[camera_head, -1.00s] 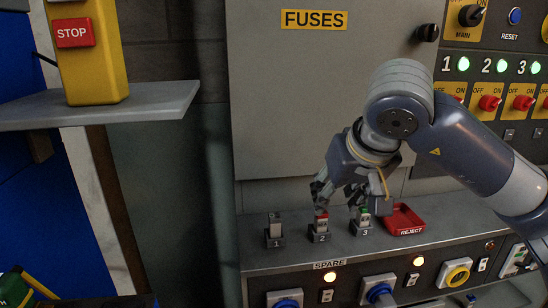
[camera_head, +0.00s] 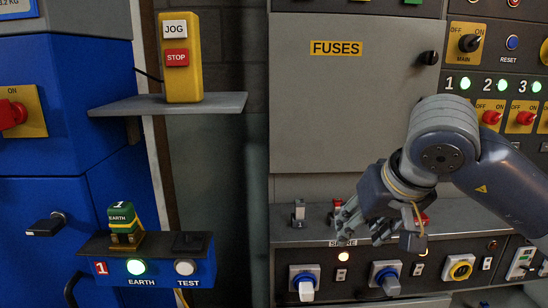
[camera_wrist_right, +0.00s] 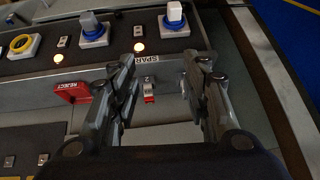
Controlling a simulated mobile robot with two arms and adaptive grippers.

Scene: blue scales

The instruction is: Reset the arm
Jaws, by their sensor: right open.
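My right arm comes in from the right in the head view. Its gripper (camera_head: 360,226) hangs in front of the grey ledge (camera_head: 312,238) near the SPARE label. The fingers are apart, with nothing seen held between them. In the right wrist view the two fingers of the gripper (camera_wrist_right: 162,65) stand wide apart. A small red-marked fuse (camera_wrist_right: 148,91) in its holder lies beyond the gap between them, apart from both. In the head view a grey fuse (camera_head: 299,212) stands on the ledge left of the gripper. My left gripper is not in view.
The red reject tray (camera_wrist_right: 72,92) sits beside the fuses, partly hidden by my arm in the head view. Knobs line the panel below the ledge. At left are a blue cabinet (camera_head: 60,100), a shelf (camera_head: 170,104) with a yellow jog box (camera_head: 181,85), and a green EARTH block (camera_head: 122,220).

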